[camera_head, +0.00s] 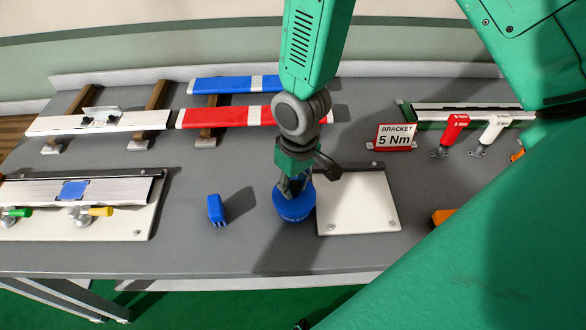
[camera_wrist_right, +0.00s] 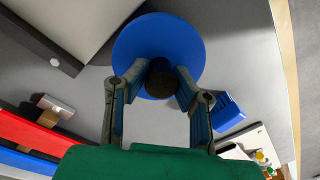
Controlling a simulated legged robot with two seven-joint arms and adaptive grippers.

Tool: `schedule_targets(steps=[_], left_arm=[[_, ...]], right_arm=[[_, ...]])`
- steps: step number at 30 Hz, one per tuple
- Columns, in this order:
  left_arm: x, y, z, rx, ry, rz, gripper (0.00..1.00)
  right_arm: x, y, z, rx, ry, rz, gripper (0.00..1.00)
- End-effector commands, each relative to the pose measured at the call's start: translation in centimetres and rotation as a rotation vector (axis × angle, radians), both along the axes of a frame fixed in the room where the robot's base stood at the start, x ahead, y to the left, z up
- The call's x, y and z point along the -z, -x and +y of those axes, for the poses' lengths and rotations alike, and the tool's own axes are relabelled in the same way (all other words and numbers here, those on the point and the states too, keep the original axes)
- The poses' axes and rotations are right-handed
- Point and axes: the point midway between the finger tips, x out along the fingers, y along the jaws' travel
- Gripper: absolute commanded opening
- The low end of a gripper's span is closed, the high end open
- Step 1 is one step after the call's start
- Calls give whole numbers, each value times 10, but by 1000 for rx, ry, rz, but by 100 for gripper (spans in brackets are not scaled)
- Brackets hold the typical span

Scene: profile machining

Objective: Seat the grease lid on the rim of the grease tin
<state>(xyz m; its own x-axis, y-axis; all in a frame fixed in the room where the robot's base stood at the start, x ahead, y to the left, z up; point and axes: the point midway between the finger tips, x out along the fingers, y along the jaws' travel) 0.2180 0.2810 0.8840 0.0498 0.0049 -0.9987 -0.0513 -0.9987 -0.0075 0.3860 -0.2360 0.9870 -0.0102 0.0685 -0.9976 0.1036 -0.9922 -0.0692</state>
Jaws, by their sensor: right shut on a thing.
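My right gripper (camera_head: 293,187) points down in the middle of the bench and is shut on the dark knob of the blue grease lid (camera_wrist_right: 135,55). In the right wrist view, the right gripper (camera_wrist_right: 160,82) has one finger on each side of the knob, and the round lid covers what lies beneath. In the head view, the blue grease tin (camera_head: 295,214), with lettering on its side, stands right below the gripper. The lid looks to be on or just above the tin; I cannot tell whether it touches the rim. My left gripper is not in view.
A white board (camera_head: 358,205) lies close to the right of the tin. A small blue block-like item (camera_head: 216,210) stands to the left. Red (camera_head: 228,117) and blue (camera_head: 235,85) bars lie behind. A bracket sign (camera_head: 395,137) stands at the back right. The bench front is clear.

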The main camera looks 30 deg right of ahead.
Motion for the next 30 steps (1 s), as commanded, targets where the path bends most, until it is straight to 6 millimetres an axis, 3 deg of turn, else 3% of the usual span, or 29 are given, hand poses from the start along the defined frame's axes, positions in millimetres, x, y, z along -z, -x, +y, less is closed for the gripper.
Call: schedule_targets(steps=[26, 27, 28, 30], left_arm=[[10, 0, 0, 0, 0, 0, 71], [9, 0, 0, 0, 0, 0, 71], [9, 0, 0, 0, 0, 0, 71], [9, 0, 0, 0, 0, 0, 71]], right_arm=[[17, 0, 0, 0, 0, 0, 0], [17, 0, 0, 0, 0, 0, 35], [16, 0, 0, 0, 0, 0, 45], [16, 0, 0, 0, 0, 0, 45]])
